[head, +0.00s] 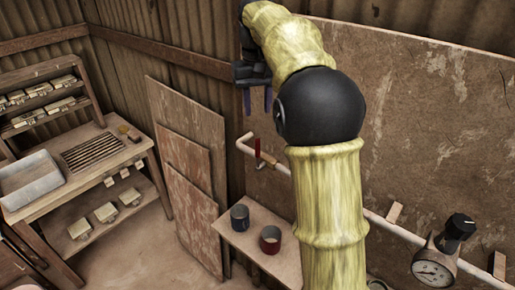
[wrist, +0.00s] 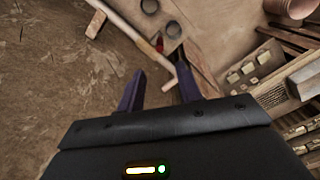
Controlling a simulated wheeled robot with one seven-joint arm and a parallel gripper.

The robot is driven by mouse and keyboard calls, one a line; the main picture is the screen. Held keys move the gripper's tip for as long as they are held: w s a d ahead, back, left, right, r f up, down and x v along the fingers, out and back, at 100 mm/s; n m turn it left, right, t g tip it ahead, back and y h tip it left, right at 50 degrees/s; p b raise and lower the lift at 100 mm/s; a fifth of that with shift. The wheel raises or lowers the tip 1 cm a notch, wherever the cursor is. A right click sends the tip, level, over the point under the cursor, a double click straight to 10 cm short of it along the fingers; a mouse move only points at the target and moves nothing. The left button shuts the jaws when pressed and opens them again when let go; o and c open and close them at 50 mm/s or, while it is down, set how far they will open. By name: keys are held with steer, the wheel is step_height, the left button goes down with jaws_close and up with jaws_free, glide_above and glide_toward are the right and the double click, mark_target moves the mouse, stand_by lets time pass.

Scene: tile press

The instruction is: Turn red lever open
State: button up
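The red lever (head: 257,148) stands upright on a pale pipe (head: 277,165) on the back wall, left of my arm in the head view. In the wrist view the lever (wrist: 160,44) is a small red piece by the pipe, seen just beyond the space between the fingertips. My gripper (head: 257,101) hangs above the lever, fingers pointing down, apart from it. The wrist view shows my gripper (wrist: 160,72) open with nothing between its two purple fingers. My arm hides part of the pipe.
Two cups, one dark (head: 239,217) and one with red inside (head: 270,240), stand on a small shelf (head: 255,250) below the lever. A gauge (head: 433,268) with a black knob (head: 460,226) is at right. Boards (head: 190,130) lean left of the pipe; a workbench (head: 90,165) stands further left.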

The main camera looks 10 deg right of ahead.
mark_target(257, 155)
step_height(257, 155, down, 14)
steer(key=shift+r+p, duration=0.2)
steer(key=shift+p, duration=0.3)
jaws_close()
